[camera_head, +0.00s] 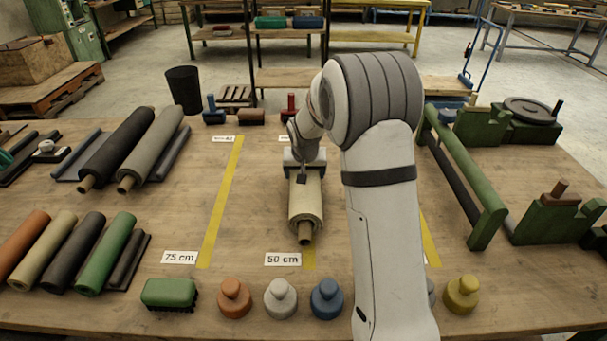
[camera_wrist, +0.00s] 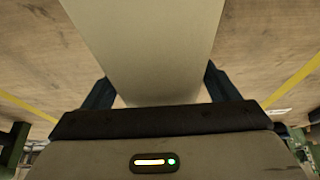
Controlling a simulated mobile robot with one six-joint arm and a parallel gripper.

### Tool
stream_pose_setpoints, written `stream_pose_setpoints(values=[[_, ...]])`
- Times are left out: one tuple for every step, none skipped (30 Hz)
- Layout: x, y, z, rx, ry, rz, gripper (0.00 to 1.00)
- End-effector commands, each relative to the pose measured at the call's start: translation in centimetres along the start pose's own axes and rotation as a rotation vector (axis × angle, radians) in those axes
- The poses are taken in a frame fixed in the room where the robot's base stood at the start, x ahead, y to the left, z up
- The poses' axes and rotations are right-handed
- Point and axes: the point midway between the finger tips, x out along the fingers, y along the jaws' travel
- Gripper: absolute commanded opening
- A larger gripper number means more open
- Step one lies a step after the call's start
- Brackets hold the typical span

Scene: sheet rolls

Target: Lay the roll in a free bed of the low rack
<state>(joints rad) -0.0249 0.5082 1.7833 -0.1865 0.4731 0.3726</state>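The cream sheet roll (camera_head: 305,205) with a brown core points toward the front of the table, near the 50 cm label. My gripper (camera_head: 304,172) is at its far part, from above. In the wrist view, the roll (camera_wrist: 150,45) runs between the two dark fingers of my gripper (camera_wrist: 158,85), which meet its sides, so the gripper looks shut on it. Whether the roll touches the table is hard to tell. At left, a low rack (camera_head: 68,172) bears a black roll (camera_head: 118,148) and a grey roll (camera_head: 152,150). Slots beside them look empty.
Front left, orange, beige, black and green rolls (camera_head: 108,250) lie side by side. A green brush (camera_head: 169,293) and several knobbed weights (camera_head: 281,298) line the front edge. A green frame (camera_head: 465,180) stands right. Yellow strips (camera_head: 220,205) mark the table, which is clear left of the roll.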

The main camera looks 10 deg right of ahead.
Motion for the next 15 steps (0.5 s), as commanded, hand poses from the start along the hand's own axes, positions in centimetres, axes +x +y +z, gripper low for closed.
stream_pose_setpoints(values=[[-0.02,-0.01,0.00,0.000,0.000,0.000,0.75],[-0.02,-0.01,0.01,0.000,0.000,0.000,0.73],[-0.02,-0.02,0.01,0.000,0.000,0.000,0.70],[-0.02,-0.02,0.01,0.000,0.000,0.000,0.67],[-0.02,-0.02,0.01,0.000,0.000,0.000,0.65],[-0.03,-0.03,0.01,0.000,0.000,0.000,0.62],[-0.03,-0.03,0.01,0.000,0.000,0.000,0.59],[-0.03,-0.03,0.01,-0.001,0.000,0.000,0.57],[-0.03,-0.04,0.01,-0.001,0.000,0.000,0.53],[-0.03,-0.04,0.01,-0.001,0.000,0.000,0.51],[-0.03,-0.05,0.01,-0.001,0.000,0.000,0.48],[-0.04,-0.05,0.01,-0.001,0.000,0.000,0.45],[-0.04,-0.05,0.01,-0.001,0.000,0.000,0.43],[-0.04,-0.06,0.01,-0.001,0.000,0.000,0.40],[-0.04,-0.06,0.01,-0.001,0.000,0.000,0.37]])
